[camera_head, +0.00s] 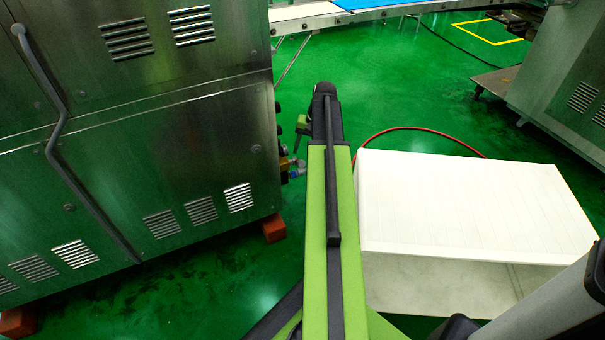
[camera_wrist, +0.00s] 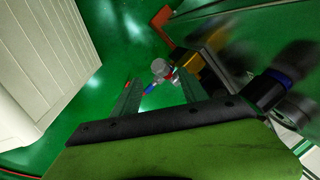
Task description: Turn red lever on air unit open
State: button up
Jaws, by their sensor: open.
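The air unit (camera_wrist: 190,66) shows in the wrist view as a cluster of fittings on the side of the metal machine, with a grey round part, a yellow-orange block and blue fittings. A small red part (camera_wrist: 170,76) sits beside the grey part. It may be the red lever, but it is too small to be sure. My gripper (camera_wrist: 157,88) is open, with its two dark fingers pointing toward these fittings and apparently nothing between them. In the head view, the air unit (camera_head: 288,163) sits at the machine's right edge, partly hidden by my arm.
The steel machine (camera_head: 150,130) fills the left of the head view. A white box (camera_head: 470,205) stands on the green floor to the right, and a red hose (camera_head: 420,128) runs behind it. Dark cylindrical parts (camera_wrist: 285,75) are close on the wrist view's right.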

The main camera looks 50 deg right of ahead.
aim_at(303, 161)
jog(key=b+x, duration=0.6)
jog(key=x, duration=0.2)
grip_shut()
jog(key=shift+s, duration=0.1)
dwell(1.0)
